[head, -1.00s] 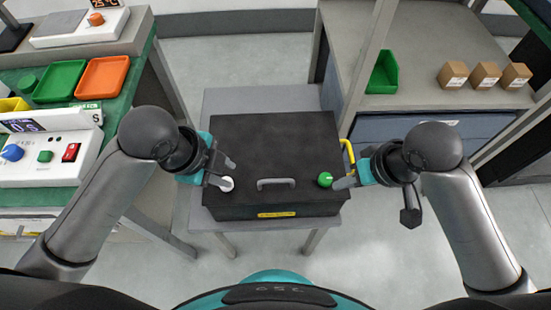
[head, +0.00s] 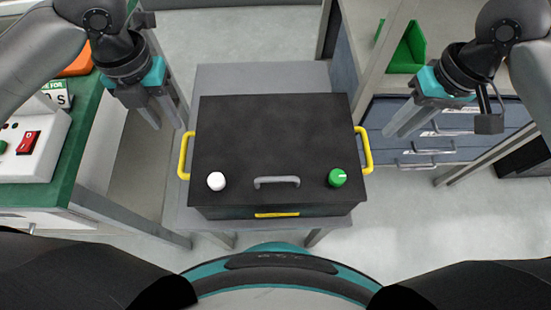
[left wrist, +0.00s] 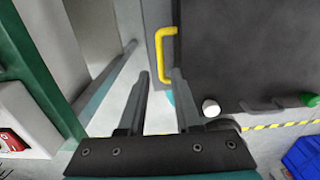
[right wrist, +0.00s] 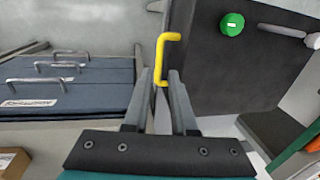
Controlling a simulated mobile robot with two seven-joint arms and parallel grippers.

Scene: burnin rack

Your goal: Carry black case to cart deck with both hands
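The black case (head: 270,135) lies flat on a small grey table (head: 265,78) in the head view. It has a yellow side handle on the left (head: 184,155) and one on the right (head: 366,150). My left gripper (head: 167,125) is open and empty, up and left of the left handle, which also shows in the left wrist view (left wrist: 160,50). My right gripper (head: 400,134) is open and empty, right of the right handle. In the right wrist view that handle (right wrist: 159,60) is just beyond the fingertips. Whether the grey table is the cart deck, I cannot tell.
The case lid bears a white knob (head: 216,181), a green knob (head: 338,177) and a grey front handle (head: 276,182). A green-topped bench (head: 95,150) stands at left. A blue drawer unit (head: 440,150) stands at right, below a shelf with a green bin (head: 408,50).

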